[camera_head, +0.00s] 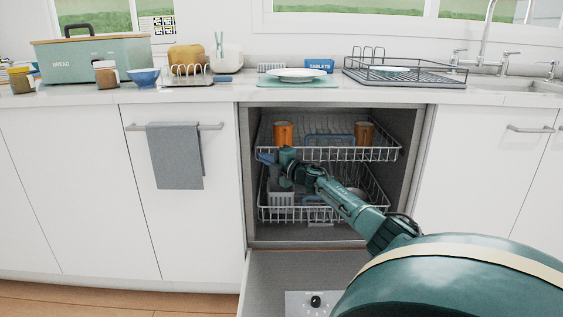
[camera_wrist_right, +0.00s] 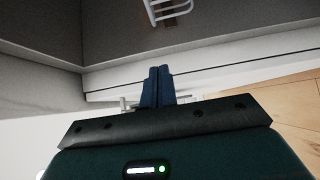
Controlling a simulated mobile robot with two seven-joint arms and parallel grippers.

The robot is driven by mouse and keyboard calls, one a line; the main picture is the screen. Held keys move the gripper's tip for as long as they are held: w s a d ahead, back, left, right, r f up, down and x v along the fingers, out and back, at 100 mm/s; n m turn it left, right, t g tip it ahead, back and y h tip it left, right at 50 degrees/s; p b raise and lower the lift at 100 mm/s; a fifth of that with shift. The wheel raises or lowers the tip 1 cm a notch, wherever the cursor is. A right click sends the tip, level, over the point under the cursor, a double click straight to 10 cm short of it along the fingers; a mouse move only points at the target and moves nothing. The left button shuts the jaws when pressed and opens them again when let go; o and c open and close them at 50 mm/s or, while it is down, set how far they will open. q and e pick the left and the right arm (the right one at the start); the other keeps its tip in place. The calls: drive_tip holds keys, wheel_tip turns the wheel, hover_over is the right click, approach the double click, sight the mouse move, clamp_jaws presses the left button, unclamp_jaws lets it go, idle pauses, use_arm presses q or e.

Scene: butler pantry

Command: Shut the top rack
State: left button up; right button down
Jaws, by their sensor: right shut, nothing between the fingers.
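The top rack (camera_head: 375,154) is a grey wire rack in the upper part of the open dishwasher. Orange-brown mugs (camera_head: 283,134) stand in it left and right, with a blue rack piece (camera_head: 330,140) between them. My right gripper (camera_head: 264,158) is at the left part of the rack's front, its blue fingers pointing left. In the right wrist view its fingers (camera_wrist_right: 157,86) are together with nothing between them, and a bit of white wire rack (camera_wrist_right: 168,10) shows at the top. I cannot tell whether the gripper touches the rack. My left gripper is out of view.
The lower rack (camera_head: 300,213) holds a white basket (camera_head: 280,200) and is partly hidden by my right arm. The dishwasher door (camera_head: 270,275) is folded down in front. Counter items stand above; a grey towel (camera_head: 174,155) hangs at left.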

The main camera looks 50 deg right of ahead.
drive_tip(key=s+p, duration=0.2)
drive_tip(key=s, duration=0.4)
drive_tip(key=shift+s+a, duration=0.15)
drive_tip(key=shift+a, duration=0.25)
